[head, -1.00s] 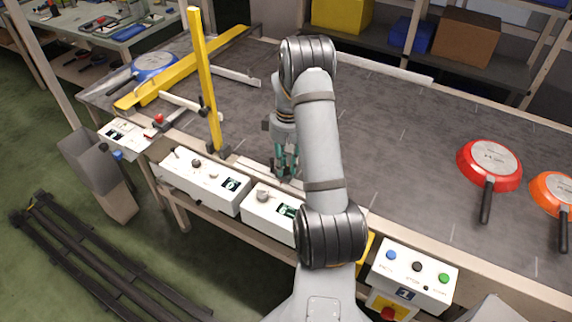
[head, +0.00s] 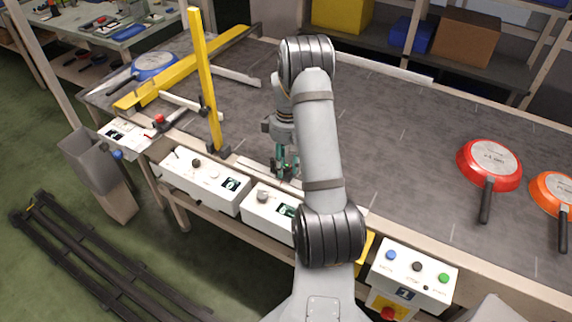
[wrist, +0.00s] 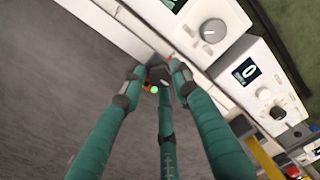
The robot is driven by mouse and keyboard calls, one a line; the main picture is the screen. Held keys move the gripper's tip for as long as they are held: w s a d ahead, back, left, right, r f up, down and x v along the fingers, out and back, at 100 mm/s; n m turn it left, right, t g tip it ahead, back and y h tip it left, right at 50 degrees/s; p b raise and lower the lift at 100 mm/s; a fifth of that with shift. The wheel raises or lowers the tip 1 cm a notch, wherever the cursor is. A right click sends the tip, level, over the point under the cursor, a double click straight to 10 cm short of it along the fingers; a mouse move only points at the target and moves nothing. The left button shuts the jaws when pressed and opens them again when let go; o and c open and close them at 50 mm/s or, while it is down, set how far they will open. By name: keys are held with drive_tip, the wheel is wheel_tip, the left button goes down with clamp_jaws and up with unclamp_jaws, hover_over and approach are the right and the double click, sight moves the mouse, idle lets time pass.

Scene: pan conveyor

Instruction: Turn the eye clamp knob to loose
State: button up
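My gripper (head: 285,163) points down at the near edge of the conveyor, behind the white control boxes, partly covered by my arm. In the wrist view its teal fingers (wrist: 155,82) are apart, with dark tips on either side of a small dark block. This block (wrist: 159,74) has an orange part and a lit green light beside it and sits by the conveyor's edge rail. It looks like the eye and its clamp. The knob itself is not clearly distinguishable, and I cannot tell whether a fingertip touches it.
A white box with a grey dial (wrist: 212,31) stands close beside the fingers; another box (head: 205,182) is to its left. A yellow post (head: 205,80) rises at the left. A red pan (head: 490,165) and an orange pan (head: 554,192) lie at the right. The middle belt is clear.

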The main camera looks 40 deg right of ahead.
sight(287, 167)
wheel_tip(287, 167, up, 12)
drive_tip(key=shift+d, duration=0.25)
idle(0.5)
idle(0.3)
drive_tip(key=f, duration=1.2)
drive_tip(key=shift+a, duration=0.25)
